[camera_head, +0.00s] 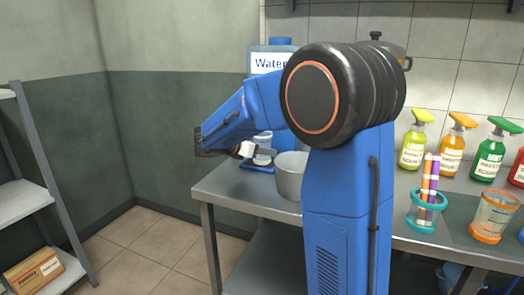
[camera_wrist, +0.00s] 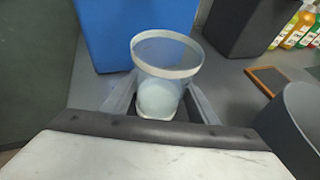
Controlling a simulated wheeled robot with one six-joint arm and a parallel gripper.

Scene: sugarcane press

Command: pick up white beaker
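The white beaker (camera_wrist: 166,55) is a pale, translucent cup with a wide rim and whitish contents low inside. In the wrist view it stands between the two grey fingers of my gripper (camera_wrist: 163,104), one on each side. I cannot tell whether the fingers press on it or leave a small gap. In the head view the beaker (camera_head: 264,148) shows at the far left end of the table, just right of my gripper (camera_head: 246,150). My arm hides part of the area around it.
A blue water container (camera_wrist: 120,30) stands behind the beaker, with a dark block (camera_wrist: 244,25) to its right. A grey metal pot (camera_head: 289,178) is close on the right. Several spray bottles (camera_head: 451,147) and a teal-rimmed cup (camera_head: 424,214) stand farther right. A shelf (camera_head: 22,200) is at left.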

